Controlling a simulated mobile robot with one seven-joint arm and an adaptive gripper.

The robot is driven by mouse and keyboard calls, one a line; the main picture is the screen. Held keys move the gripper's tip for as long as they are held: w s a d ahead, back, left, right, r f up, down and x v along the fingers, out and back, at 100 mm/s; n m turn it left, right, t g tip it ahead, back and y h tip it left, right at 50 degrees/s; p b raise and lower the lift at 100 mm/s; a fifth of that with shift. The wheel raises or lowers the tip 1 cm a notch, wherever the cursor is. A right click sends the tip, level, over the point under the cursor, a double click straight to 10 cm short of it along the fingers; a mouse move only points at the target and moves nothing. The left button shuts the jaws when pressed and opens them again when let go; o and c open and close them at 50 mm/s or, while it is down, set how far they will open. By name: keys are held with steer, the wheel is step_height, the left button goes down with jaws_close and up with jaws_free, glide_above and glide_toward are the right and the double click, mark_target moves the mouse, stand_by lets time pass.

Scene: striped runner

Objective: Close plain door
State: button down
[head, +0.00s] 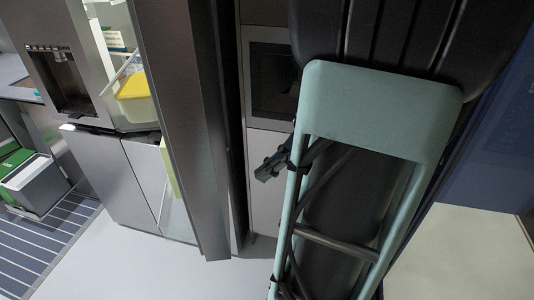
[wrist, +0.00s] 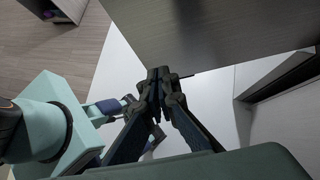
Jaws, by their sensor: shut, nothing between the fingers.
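The plain door (head: 175,110) of the fridge stands open in the head view, a tall dark grey panel seen mostly from its edge. The lit fridge interior shows to its left. My gripper (head: 268,168) is right of the door, partly hidden by my own arm. In the wrist view, the fingers of my gripper (wrist: 160,78) are together and empty. They are at the lower edge of a dark, flat panel (wrist: 225,35), which looks like the plain door. I cannot tell whether they touch it.
The other fridge door (head: 70,75) has a dispenser. A yellow-lidded container (head: 132,87) sits inside the fridge. A pulled-out drawer with bins (head: 32,180) is at the left, by a striped runner (head: 45,245). A built-in appliance (head: 272,85) is behind my arm. Pale floor (head: 150,270) is clear.

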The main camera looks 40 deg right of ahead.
mark_target(222, 194)
steer(key=w+a+f, duration=0.2)
steer(key=a, duration=0.1)
steer(key=w+a+f, duration=0.1)
steer(key=a, duration=0.1)
steer(key=shift+a, duration=0.15)
steer(key=shift+w+a, duration=0.25)
steer(key=shift+a, duration=0.1)
steer(key=shift+w+a, duration=0.1)
steer(key=shift+a, duration=0.05)
